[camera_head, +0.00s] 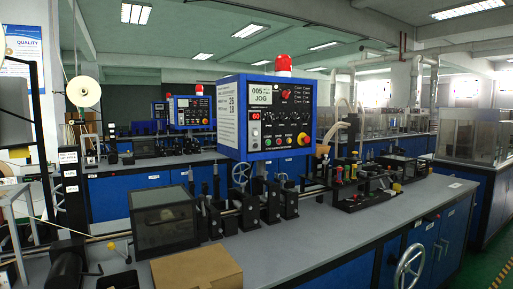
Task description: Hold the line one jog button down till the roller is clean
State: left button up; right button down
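A blue control box (224,110) with a red beacon (283,65) on top stands over the nearest bench. Black roller stands (271,203) sit on the bench below the box. I cannot tell which roller is meant or whether it is clean. Neither of my grippers is in view.
A cardboard box (197,272) and a dark clear-sided case (163,222) sit on the near bench (340,228). Handwheels (408,265) stick out at its front. A second line with a similar blue box (192,111) stands behind. Green floor shows at the right.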

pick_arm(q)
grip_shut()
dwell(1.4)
